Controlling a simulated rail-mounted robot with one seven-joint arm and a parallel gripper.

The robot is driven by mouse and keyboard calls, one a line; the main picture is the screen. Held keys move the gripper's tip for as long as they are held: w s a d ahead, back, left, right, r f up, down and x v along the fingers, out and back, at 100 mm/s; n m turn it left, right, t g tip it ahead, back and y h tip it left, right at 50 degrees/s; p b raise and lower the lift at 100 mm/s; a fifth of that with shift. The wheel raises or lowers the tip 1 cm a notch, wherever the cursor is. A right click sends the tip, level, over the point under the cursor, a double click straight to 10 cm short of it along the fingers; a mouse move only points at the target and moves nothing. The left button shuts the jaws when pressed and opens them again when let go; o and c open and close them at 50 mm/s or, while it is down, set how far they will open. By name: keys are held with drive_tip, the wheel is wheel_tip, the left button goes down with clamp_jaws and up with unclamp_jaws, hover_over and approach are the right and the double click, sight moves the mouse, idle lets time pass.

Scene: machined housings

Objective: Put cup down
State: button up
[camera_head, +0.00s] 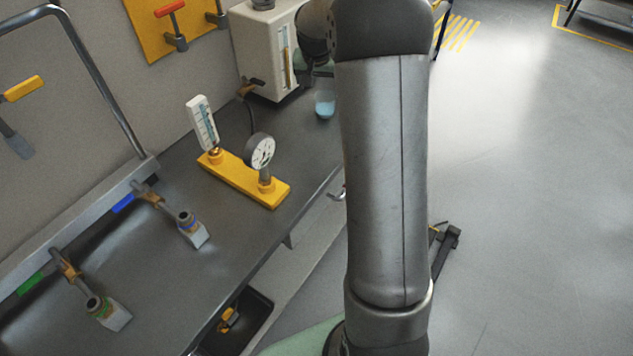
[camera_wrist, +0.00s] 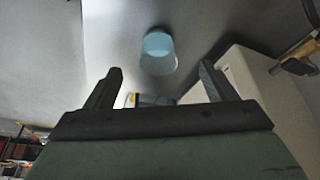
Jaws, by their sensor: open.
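The cup (camera_head: 325,104) is small and clear with light blue contents. It stands on the grey bench at the back, beside the white dispenser box and left of my arm. It also shows in the wrist view (camera_wrist: 159,50), beyond the fingertips and near the middle. My gripper (camera_wrist: 160,76) is open, with its two fingers wide apart and nothing between them. The cup appears apart from both fingers. In the head view my arm hides most of the gripper.
The white box (camera_head: 262,50) with a tap stands close to the cup. A yellow base (camera_head: 243,178) with a thermometer and a dial gauge is nearer on the bench (camera_head: 255,222). Two hose fittings (camera_head: 190,229) lie further front. The bench's right edge is close to the cup.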

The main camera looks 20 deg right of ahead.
drive_tip(key=s+a+r+n+g+y, duration=0.1)
drive_tip(key=s+a+r+n, duration=0.1)
drive_tip(key=s+a, duration=0.5)
drive_tip(key=s+a+r+n, duration=0.1)
drive_tip(key=s+a, duration=0.3)
drive_tip(key=s, duration=0.6)
drive_tip(key=s+a+f+n+g, duration=0.1)
drive_tip(key=s+a+n, duration=0.1)
drive_tip(key=s, duration=0.8)
drive_tip(key=s+a+f+n+g+y, duration=0.1)
drive_tip(key=s+a, duration=0.4)
drive_tip(key=s, duration=0.5)
drive_tip(key=shift+f+n, duration=0.4)
drive_tip(key=shift+f, duration=0.4)
